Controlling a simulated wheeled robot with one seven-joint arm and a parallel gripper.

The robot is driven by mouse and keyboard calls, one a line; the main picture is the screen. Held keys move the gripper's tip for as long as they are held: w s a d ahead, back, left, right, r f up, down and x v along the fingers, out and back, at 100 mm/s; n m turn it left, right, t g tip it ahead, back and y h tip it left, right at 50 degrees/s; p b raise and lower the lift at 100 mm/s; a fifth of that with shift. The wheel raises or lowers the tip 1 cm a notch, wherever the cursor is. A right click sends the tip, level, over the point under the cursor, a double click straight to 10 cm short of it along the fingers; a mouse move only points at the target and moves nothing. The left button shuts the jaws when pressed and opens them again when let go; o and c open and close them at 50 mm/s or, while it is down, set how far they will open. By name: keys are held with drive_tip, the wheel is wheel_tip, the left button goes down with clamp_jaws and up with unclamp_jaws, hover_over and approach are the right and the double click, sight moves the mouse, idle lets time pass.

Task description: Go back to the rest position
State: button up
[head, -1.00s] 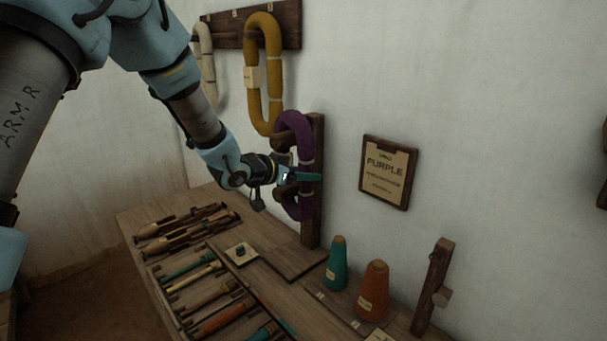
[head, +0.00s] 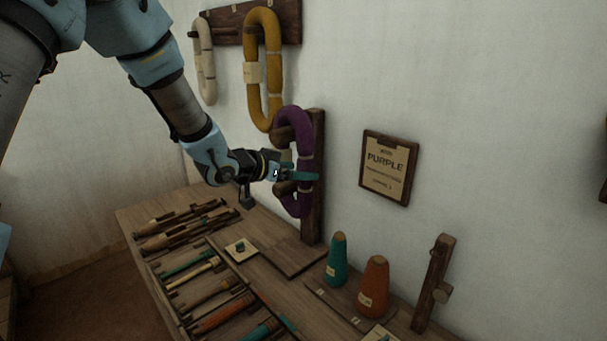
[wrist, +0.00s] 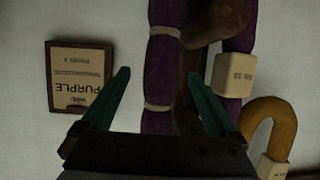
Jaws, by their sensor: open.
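My gripper (head: 300,172) is open in front of the purple hank, its teal fingers apart. The purple hank (head: 304,147) hangs on the pegs of an upright wooden post (head: 314,225) on the bench. In the wrist view my gripper (wrist: 162,100) has its two fingers spread. The purple hank (wrist: 163,60) and a dark peg show between and beyond them, and I see nothing clamped. Whether a finger touches the hank cannot be told.
A mustard hank (head: 272,70) and a cream hank (head: 205,62) hang on a wall rack. A PURPLE sign (head: 389,168) is on the wall. A teal cone (head: 337,260), an orange cone (head: 373,287) and a tray of bobbins (head: 205,295) crowd the bench (head: 135,213).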

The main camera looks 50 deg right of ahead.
drive_tip(key=b+v, duration=0.1)
drive_tip(key=v, duration=0.7)
drive_tip(key=w+a+f+n+t+y, duration=0.1)
drive_tip(key=w+a+n+t+y, duration=0.15)
drive_tip(key=w+a, duration=0.4)
drive_tip(key=w+a+f+n+t+y, duration=0.2)
drive_tip(key=w+a+n+y, duration=0.15)
drive_tip(key=a, duration=0.65)
drive_tip(key=w+a+f+n+t+y, duration=0.1)
drive_tip(key=w+a+n+t+y, duration=0.15)
drive_tip(key=w+a, duration=0.45)
drive_tip(key=s+a+f+n+g+y, duration=0.1)
drive_tip(key=s+a+n+g+y, duration=0.1)
drive_tip(key=s+a+n, duration=0.2)
drive_tip(key=s+a+f+n+g+y, duration=0.1)
drive_tip(key=s+a, duration=0.9)
drive_tip(key=a, duration=1.1)
drive_tip(key=n+g+y, duration=0.1)
drive_tip(key=n+g, duration=0.1)
drive_tip(key=n, duration=0.1)
drive_tip(key=shift+a+f+y, duration=0.15)
drive_tip(key=shift+f+y, duration=0.1)
drive_tip(key=shift+y, duration=0.1)
drive_tip(key=shift+w+n, duration=0.1)
drive_tip(key=shift+n, duration=0.15)
